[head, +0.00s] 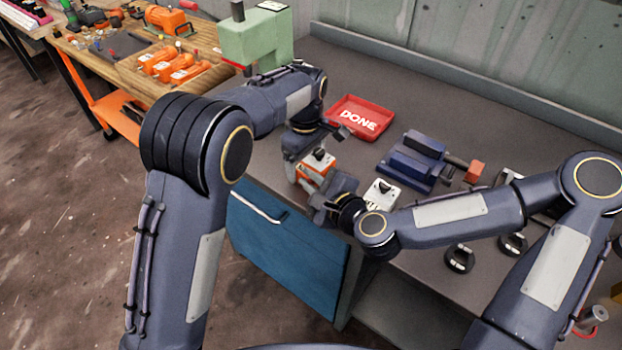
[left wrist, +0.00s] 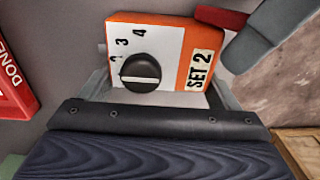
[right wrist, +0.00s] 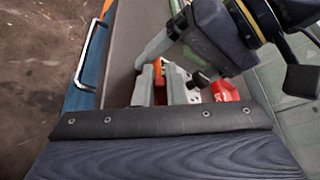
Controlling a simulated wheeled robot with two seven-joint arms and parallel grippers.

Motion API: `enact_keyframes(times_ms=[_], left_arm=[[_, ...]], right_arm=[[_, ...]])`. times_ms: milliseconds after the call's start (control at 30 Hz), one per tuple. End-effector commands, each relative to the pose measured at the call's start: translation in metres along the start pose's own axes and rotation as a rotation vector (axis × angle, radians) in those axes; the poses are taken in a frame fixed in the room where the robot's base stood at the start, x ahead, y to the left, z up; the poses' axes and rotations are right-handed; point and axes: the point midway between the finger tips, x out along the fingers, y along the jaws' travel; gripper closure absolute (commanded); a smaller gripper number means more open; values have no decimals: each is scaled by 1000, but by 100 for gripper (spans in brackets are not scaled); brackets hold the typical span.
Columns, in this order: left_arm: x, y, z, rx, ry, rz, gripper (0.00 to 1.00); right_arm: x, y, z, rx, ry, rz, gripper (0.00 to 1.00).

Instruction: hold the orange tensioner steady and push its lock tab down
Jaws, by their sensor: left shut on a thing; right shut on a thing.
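The orange tensioner (head: 312,172) is a block with a white face over the bench's front edge. In the left wrist view the tensioner (left wrist: 165,35) shows a black knob (left wrist: 140,73), several numbers and a "SET 2" label. My left gripper (head: 302,150) is shut on the tensioner, one finger on either side. A dark red piece, seemingly the lock tab (left wrist: 222,18), sticks out from its far edge. A grey finger of my right gripper (left wrist: 262,38) meets it there. My right gripper (head: 325,205) is shut at the tensioner's front; its tips' exact hold is partly hidden.
A red DONE tray (head: 366,118) lies behind the tensioner. A blue fixture (head: 412,160) and a white-faced unit (head: 382,194) stand to the right. Black rings (head: 460,258) lie near the right front. A wooden table (head: 140,68) holds several orange units.

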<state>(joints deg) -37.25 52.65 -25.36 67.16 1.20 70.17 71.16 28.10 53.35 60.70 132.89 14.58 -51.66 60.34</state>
Motion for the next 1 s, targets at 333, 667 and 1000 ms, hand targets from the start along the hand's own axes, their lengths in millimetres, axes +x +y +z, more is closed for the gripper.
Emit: enact_keyframes(times_ms=[333, 667, 1000], left_arm=[[-1, 0, 0, 0, 0, 3, 51], [-1, 0, 0, 0, 0, 2, 51], [-1, 0, 0, 0, 0, 2, 51]], right_arm=[[0, 1, 0, 1, 0, 3, 67], [-12, 0, 0, 1, 1, 1, 67], [-84, -1, -2, -3, 4, -3, 67]])
